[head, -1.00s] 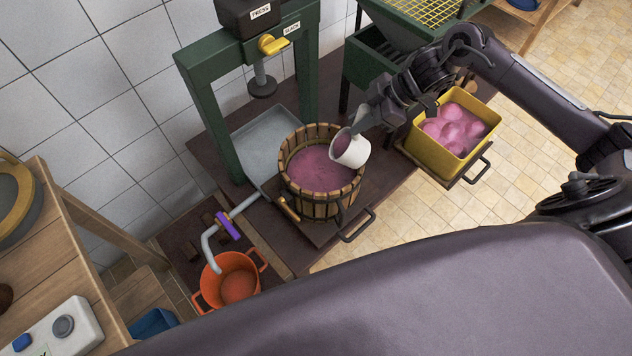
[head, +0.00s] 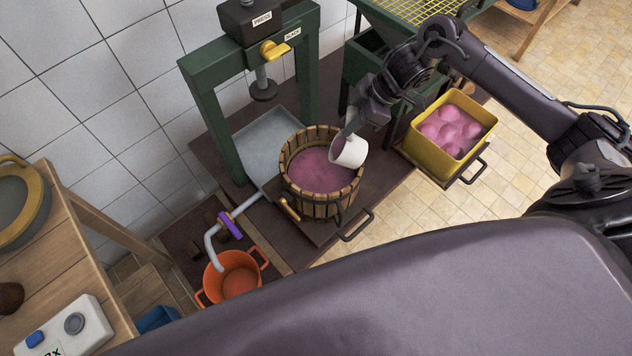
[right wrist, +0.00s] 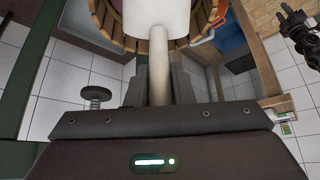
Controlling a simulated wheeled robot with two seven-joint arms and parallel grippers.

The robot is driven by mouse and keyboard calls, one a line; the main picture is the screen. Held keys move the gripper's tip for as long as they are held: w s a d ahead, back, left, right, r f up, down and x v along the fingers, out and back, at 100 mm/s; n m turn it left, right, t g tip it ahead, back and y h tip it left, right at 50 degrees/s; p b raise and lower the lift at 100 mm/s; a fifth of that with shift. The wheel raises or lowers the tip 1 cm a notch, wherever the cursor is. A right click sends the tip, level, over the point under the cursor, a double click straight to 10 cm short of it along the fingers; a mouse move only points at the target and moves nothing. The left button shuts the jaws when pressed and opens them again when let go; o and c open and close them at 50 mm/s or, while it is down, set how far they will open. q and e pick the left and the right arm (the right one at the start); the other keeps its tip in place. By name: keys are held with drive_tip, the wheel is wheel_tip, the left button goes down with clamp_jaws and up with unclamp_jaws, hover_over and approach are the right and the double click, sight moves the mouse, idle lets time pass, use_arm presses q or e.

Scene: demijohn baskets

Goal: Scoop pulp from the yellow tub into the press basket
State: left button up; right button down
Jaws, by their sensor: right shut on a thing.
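My right gripper (head: 354,126) is shut on the handle of a white scoop (head: 350,153). The scoop is tilted over the right rim of the slatted wooden press basket (head: 318,204), its mouth facing the basket, with some pink showing inside. Pink pulp (head: 318,172) fills much of the basket. The yellow tub (head: 436,160) stands to the right with lumpy pink pulp (head: 452,128) in it. In the right wrist view the pale handle (right wrist: 159,75) runs between the fingers. A dark mechanism (right wrist: 303,32) at the upper right there may be part of my left arm.
The green press frame (head: 212,125) with its screw stands behind the basket, above a grey tray (head: 262,143). A spout with a purple clamp (head: 230,225) leads to an orange bucket (head: 234,274). A green mill (head: 372,78) stands behind the tub. A wooden table (head: 62,235) is at left.

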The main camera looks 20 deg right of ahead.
drive_tip(key=shift+r, duration=0.1)
drive_tip(key=shift+w+a+r+p, duration=0.25)
drive_tip(key=shift+a+p, duration=0.05)
drive_tip(key=shift+p, duration=0.4)
drive_tip(key=shift+w+a+g+h+p, duration=0.25)
drive_tip(key=shift+a+g+h+p, duration=0.15)
drive_tip(key=shift+a+h+p, duration=0.4)
drive_tip(key=shift+d, duration=0.25)
drive_tip(key=shift+s+d+f+y, duration=0.3)
drive_tip(key=shift+d+f, duration=0.1)
drive_tip(key=shift+d, duration=0.05)
drive_tip(key=shift+s+d+t+y+b, duration=0.15)
drive_tip(key=shift+d+t+y+b, duration=0.1)
drive_tip(key=shift+t+y+b, duration=0.1)
drive_tip(key=shift+d+r, duration=0.15)
